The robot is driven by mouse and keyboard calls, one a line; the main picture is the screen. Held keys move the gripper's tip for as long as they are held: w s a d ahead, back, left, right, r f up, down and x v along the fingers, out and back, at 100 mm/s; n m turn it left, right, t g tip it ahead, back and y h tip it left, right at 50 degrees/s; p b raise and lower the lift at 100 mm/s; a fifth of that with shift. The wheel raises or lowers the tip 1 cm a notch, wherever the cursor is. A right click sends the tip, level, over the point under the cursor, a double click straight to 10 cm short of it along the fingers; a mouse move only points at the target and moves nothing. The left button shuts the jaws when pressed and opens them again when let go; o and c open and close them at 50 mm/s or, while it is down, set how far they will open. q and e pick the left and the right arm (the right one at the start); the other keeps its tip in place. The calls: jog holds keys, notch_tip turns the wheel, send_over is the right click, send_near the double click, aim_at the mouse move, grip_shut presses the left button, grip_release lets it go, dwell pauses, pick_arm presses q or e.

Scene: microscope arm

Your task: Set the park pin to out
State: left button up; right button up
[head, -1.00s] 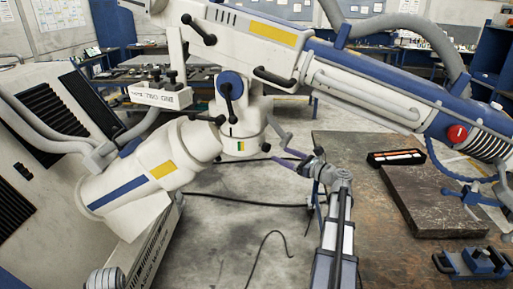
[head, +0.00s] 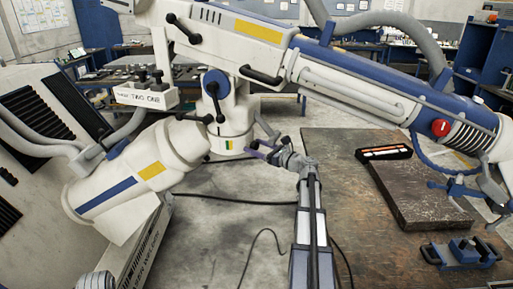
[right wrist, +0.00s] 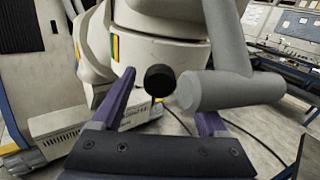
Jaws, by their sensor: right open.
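A black round knob (right wrist: 160,80), which looks like the park pin, shows end-on in the right wrist view. It is in front of the white joint housing (right wrist: 160,40) with the green-yellow mark. My right gripper (head: 262,140) is open just right of that housing in the head view. Its purple fingers lie left and right of the knob in the wrist view, with nothing held. I cannot tell whether the fingertips reach the knob. A grey T-shaped bar (right wrist: 230,88) stands close, covering part of the right finger. My left gripper is not in view.
The white and blue microscope arm (head: 330,75) stretches over the upper right. A black lever (head: 216,103) hangs above the housing. A brown table (head: 370,220) bears a dark slab (head: 420,195), a black tray (head: 384,153) and a blue clamp-like part (head: 460,252). Cables lie on the floor.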

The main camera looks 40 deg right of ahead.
grip_shut()
dwell(0.5)
dwell(0.8)
